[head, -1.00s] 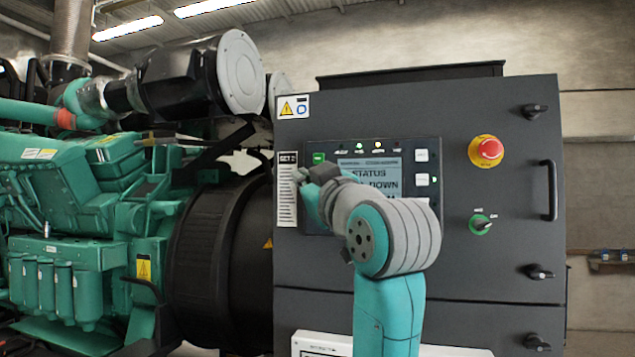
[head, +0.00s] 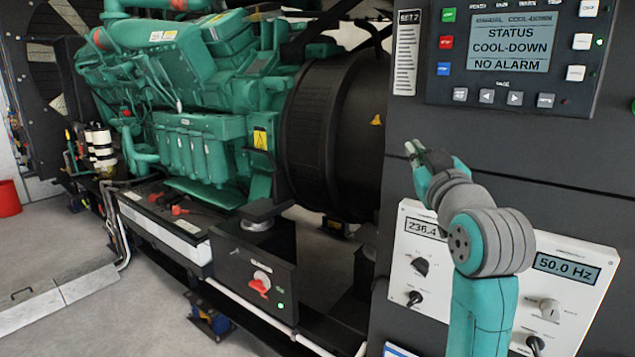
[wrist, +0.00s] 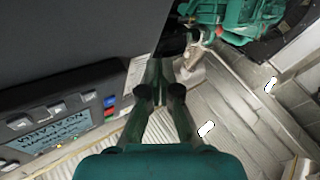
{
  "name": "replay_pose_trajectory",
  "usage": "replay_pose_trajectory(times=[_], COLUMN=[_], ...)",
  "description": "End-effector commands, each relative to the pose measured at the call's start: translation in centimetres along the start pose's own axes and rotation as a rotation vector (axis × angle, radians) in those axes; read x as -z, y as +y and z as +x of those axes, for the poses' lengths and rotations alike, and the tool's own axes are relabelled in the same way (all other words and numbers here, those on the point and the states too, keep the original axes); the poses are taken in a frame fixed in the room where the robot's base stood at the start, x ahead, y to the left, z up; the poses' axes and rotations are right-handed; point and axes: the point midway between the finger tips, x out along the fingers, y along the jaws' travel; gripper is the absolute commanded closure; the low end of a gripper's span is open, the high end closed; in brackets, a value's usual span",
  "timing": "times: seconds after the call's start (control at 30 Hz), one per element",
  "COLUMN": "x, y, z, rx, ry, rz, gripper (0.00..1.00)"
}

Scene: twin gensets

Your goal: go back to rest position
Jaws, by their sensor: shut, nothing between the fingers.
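My gripper (head: 412,149) is held up in front of the dark grey SET 2 cabinet, just below and left of its control panel (head: 515,47). The fingers look close together and hold nothing. In the wrist view the gripper (wrist: 160,92) points past the cabinet face, with the panel at the left. The gripper looks apart from the panel. The panel screen reads "STATUS COOL-DOWN NO ALARM". My forearm covers part of the lower white meter panel (head: 400,265).
The green engine (head: 200,90) and black round housing (head: 335,125) stand left of the cabinet. A black box with a red switch (head: 262,283) sits lower, near a rail (head: 250,318). A red bucket (head: 9,198) is far left. Grey floor (head: 70,255) is open at the left.

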Motion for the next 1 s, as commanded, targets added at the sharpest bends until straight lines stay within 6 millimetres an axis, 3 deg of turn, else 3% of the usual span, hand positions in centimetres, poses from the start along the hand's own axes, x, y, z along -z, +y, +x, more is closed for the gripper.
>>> replay_pose_trajectory(times=[0.03, 0.1, 0.27, 0.5, 0.8, 1.0], x=[-2.4, -5.2, -11.1, -19.2, -27.4, -31.6], y=[-0.9, -1.9, -4.1, -7.2, -10.8, -12.7], z=[-0.5, -1.2, -3.6, -8.3, -16.1, -22.1], rx=[0.003, 0.003, 0.002, -0.001, -0.005, -0.008], ry=[-0.018, -0.033, -0.067, -0.119, -0.184, -0.226], rz=[0.011, 0.027, 0.061, 0.109, 0.161, 0.192], gripper=[1.00, 1.00, 1.00, 1.00, 1.00, 1.00])
